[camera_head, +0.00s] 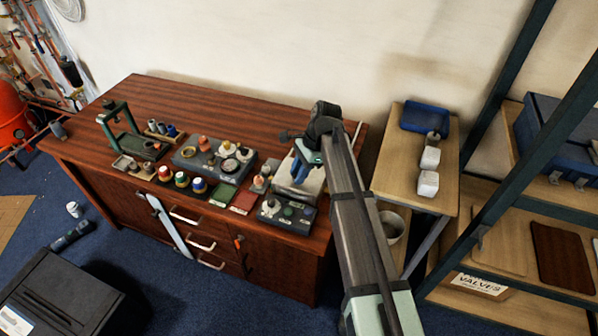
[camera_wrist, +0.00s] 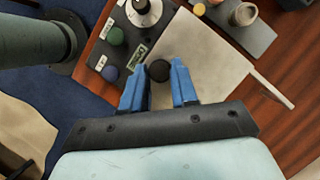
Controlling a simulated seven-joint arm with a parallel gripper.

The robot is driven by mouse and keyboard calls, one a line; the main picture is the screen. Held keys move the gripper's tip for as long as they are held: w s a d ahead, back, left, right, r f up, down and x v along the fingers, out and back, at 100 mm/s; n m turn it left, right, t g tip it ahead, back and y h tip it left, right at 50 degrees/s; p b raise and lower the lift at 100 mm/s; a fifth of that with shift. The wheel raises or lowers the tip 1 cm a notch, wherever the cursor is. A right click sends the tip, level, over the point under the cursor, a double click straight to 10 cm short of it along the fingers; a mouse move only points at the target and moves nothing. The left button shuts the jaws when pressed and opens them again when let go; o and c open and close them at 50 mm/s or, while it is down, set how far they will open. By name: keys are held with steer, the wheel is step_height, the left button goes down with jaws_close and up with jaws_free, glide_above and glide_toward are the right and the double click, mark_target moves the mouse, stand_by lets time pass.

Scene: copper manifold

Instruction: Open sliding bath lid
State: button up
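The bath lid (camera_wrist: 207,65) is a pale flat panel. In the wrist view it lies beneath my gripper, with a small dark round knob (camera_wrist: 160,70) on it. My gripper (camera_wrist: 159,68) has two blue fingers, which stand apart on either side of the knob. The gaps beside the knob are too small to tell whether the fingers press on it. In the head view my gripper (camera_head: 301,180) reaches down over the pale lid (camera_head: 285,178) at the right end of the wooden bench; the arm and fingers hide part of the lid and the knob there.
A dark control box (camera_head: 287,214) with knobs sits at the lid's front edge. Trays of fittings and jars (camera_head: 214,157) crowd the bench to the left. A side table (camera_head: 408,178) with a blue tray (camera_head: 425,117) and white blocks stands right.

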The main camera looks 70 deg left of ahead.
jaws_close()
steer(key=shift+w+a, duration=0.1)
steer(key=w+a, duration=0.6)
steer(key=shift+w+a, duration=0.35)
steer(key=shift+a, duration=0.05)
steer(key=o, duration=0.5)
jaws_free()
steer(key=shift+o, duration=0.2)
